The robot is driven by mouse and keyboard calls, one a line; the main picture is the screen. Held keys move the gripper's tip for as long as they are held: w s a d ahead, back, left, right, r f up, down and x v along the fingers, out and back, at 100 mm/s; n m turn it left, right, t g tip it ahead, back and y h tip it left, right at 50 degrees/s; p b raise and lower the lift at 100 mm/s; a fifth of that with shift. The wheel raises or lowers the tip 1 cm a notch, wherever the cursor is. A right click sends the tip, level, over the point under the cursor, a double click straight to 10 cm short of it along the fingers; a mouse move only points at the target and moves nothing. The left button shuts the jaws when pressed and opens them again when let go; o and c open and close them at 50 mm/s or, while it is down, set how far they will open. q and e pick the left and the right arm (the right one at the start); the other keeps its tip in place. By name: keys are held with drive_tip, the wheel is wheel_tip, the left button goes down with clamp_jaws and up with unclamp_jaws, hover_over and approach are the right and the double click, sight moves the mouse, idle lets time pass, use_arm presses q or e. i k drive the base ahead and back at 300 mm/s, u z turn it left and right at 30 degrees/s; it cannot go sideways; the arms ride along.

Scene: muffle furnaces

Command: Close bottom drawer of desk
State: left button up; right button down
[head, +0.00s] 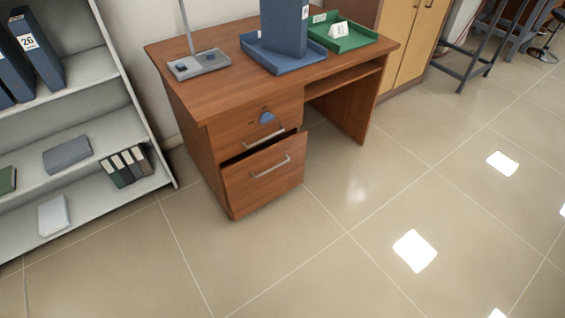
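A brown wooden desk (205,98) stands left of centre in the head view. Its drawer unit is on the left side and has two drawers. The bottom drawer (262,186) is pulled out somewhat, with a dark gap showing along its top edge. Its front carries a metal bar handle (272,166). The top drawer (240,130) looks shut and has its own bar handle and a blue mark. Neither of my grippers is in view.
A grey shelf (142,184) with binders stands left of the desk. The desktop bears a blue tray (262,55) with a binder, a green tray (358,38) and a grey stand (200,66). A wooden cabinet (418,40) stands behind right. The tiled floor before the desk is clear.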

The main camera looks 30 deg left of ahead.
sight(252, 178)
drive_tip(key=u, duration=0.1)
drive_tip(key=i, duration=0.65)
drive_tip(key=u, duration=0.9)
drive_tip(key=i, duration=0.4)
drive_tip(key=u, duration=0.4)
